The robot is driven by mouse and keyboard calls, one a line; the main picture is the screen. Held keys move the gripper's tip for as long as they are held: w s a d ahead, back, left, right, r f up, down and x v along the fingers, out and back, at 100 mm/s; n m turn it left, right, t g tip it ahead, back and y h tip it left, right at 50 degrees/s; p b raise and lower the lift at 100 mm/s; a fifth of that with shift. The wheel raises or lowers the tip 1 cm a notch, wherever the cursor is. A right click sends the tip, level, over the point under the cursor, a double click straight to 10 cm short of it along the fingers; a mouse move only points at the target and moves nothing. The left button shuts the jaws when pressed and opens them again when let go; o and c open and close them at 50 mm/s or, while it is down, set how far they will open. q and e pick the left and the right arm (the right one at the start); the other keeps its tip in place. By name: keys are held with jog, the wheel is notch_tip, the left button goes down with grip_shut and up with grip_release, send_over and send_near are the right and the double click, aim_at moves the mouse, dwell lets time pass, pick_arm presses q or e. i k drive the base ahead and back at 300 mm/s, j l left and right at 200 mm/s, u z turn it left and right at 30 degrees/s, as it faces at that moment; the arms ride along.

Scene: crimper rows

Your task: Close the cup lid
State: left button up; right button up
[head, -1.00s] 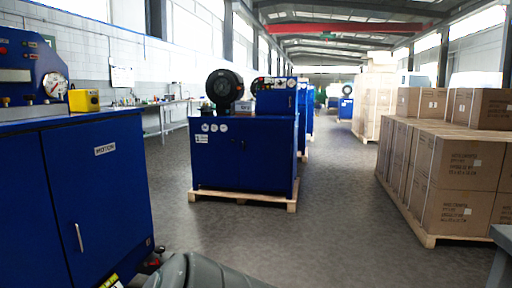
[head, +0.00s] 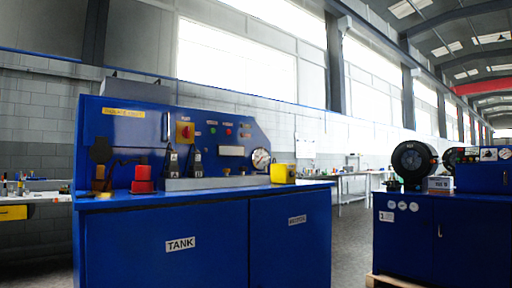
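No cup and no cup lid can be made out in the head view. Neither of my grippers is in view, so I cannot see whether they are open or shut.
A blue cabinet labelled TANK (head: 170,262) with a control panel (head: 215,133) stands ahead. A red block (head: 142,181) and a yellow box (head: 283,173) sit on its top. A blue crimper machine (head: 440,232) stands at right. A workbench (head: 352,177) runs along the back wall.

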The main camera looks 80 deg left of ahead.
aim_at(101, 152)
jog(key=k+u, duration=0.15)
jog(key=u, duration=3.25)
